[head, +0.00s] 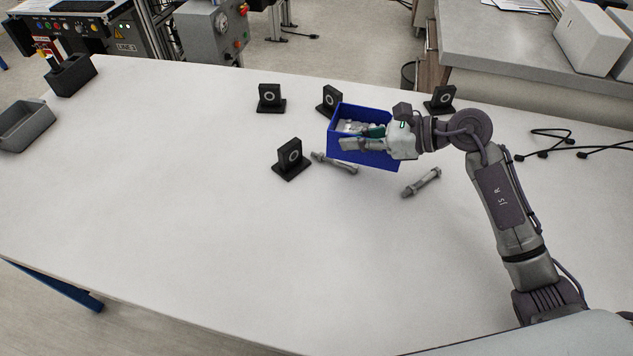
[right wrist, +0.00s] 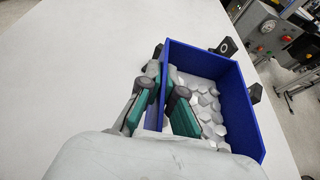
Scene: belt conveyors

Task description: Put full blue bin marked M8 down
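The blue bin (head: 352,157) is at the middle right of the head view, filled with light grey hexagonal pieces. No M8 mark can be read on it. My right gripper (head: 360,138) is at its near wall. In the right wrist view the gripper's green-padded fingers (right wrist: 165,92) are on both sides of one wall of the bin (right wrist: 240,105), shut on it. The bin looks roughly level. Whether its bottom touches the white table (head: 190,200) or hangs a little above it is hard to tell. My left gripper is not in view.
Black blocks with ring marks stand around the bin: one left (head: 269,98), one nearer (head: 291,158), one behind (head: 329,98), one right (head: 440,98). Two grey bolts (head: 335,162) (head: 421,182) lie near it. A grey tray (head: 25,126) is far left. The table's front is clear.

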